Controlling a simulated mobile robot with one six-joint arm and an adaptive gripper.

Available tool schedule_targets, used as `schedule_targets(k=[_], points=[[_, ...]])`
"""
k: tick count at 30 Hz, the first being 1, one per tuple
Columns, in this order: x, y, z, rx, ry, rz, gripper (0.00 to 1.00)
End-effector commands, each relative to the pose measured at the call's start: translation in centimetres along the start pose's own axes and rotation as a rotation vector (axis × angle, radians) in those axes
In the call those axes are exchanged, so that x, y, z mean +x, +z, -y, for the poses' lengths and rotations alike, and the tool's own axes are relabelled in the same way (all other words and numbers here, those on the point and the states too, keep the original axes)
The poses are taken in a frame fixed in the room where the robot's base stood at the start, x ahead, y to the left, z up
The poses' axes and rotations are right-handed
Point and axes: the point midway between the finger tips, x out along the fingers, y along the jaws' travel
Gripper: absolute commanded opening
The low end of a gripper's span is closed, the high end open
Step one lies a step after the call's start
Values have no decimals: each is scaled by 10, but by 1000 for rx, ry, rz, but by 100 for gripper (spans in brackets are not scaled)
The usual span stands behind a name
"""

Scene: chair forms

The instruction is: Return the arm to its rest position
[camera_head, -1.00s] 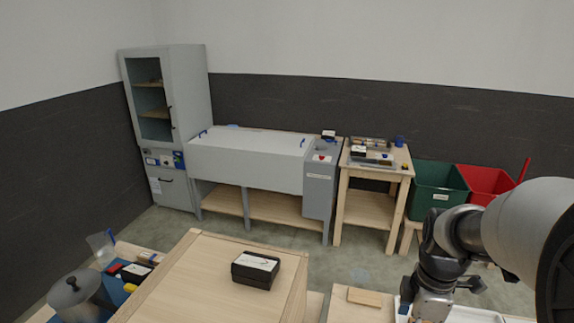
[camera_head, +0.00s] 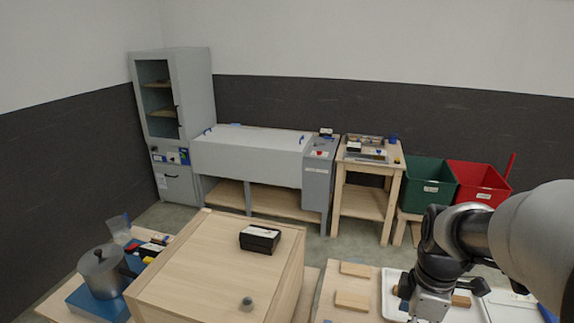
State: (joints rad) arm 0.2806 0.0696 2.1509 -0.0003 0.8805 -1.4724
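My arm (camera_head: 500,235) reaches in from the right edge of the head view and bends downward. My gripper (camera_head: 427,308) hangs at the bottom right, over the left part of a white tray (camera_head: 468,312). Its fingertips are cut off or hidden at the bottom of the view, so I cannot tell whether it is open or shut, or whether it holds anything.
A wooden box (camera_head: 195,270) with a black case (camera_head: 260,239) on top stands in front. Wooden blocks (camera_head: 352,300) lie on the table beside the tray. A pot (camera_head: 102,270) stands at left. Green (camera_head: 428,183) and red (camera_head: 478,183) bins stand behind my arm.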

Motion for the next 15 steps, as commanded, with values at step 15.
schedule_targets(k=[15], points=[[-80, -37, 65, 590, 204, -130, 77]])
